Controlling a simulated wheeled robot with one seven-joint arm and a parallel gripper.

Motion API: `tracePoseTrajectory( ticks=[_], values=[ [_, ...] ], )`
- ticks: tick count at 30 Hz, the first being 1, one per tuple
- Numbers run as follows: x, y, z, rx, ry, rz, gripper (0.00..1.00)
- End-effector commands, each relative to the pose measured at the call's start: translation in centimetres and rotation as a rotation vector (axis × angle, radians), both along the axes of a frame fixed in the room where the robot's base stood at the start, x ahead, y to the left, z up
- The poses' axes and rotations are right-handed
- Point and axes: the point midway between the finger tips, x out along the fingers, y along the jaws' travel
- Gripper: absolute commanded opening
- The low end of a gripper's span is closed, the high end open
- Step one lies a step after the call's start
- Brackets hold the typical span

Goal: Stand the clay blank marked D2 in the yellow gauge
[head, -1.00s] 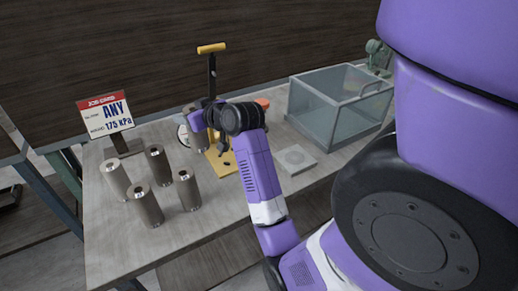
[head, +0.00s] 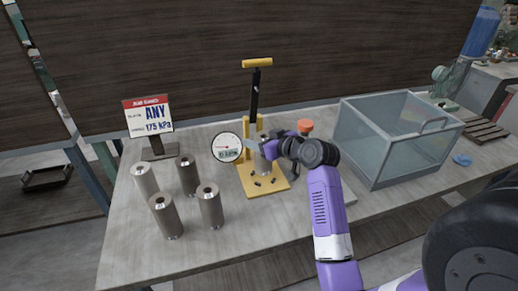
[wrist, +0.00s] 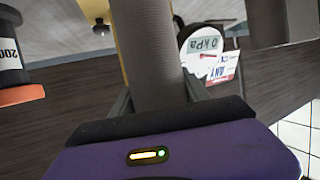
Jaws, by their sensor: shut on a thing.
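My gripper (head: 268,150) is shut on a grey cylindrical blank (head: 260,163), which it holds upright at the yellow gauge (head: 262,188). In the wrist view the held blank (wrist: 148,50) stands between my fingers (wrist: 156,98); no D2 mark is readable on it. The gauge has a yellow base and uprights, a black column with a yellow handle on top, and a round white dial (head: 228,148). The dial also shows in the wrist view (wrist: 203,42), reading 0 kPa. Whether the blank touches the base is hard to tell. Small dark pieces lie on the base.
Several similar grey cylinders (head: 210,208) stand at the left of the table. A sign (head: 148,116) reading "ANY 175 kPa" stands behind them. An orange-topped container (head: 305,127) is close behind my gripper. A clear-walled bin (head: 375,150) stands at the right.

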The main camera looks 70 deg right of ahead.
Motion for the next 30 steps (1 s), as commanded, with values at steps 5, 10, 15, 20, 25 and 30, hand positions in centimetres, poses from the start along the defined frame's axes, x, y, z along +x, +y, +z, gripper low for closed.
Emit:
tracePoseTrajectory(
  ticks=[5, 10, 15, 20, 25, 30],
  values=[
    [0.0, 0.0, -2.3, 0.003, 0.001, 0.000, 0.00],
    [0.0, 0.0, -3.2, -0.001, -0.002, -0.001, 0.00],
    [0.0, 0.0, -3.2, -0.001, -0.002, -0.001, 0.00],
    [0.0, 0.0, -3.8, 0.002, 0.001, 0.000, 0.56],
    [0.0, 0.0, -3.7, 0.002, 0.001, 0.000, 0.76],
    [0.0, 0.0, -3.7, 0.002, 0.001, 0.000, 0.76]
  ],
)
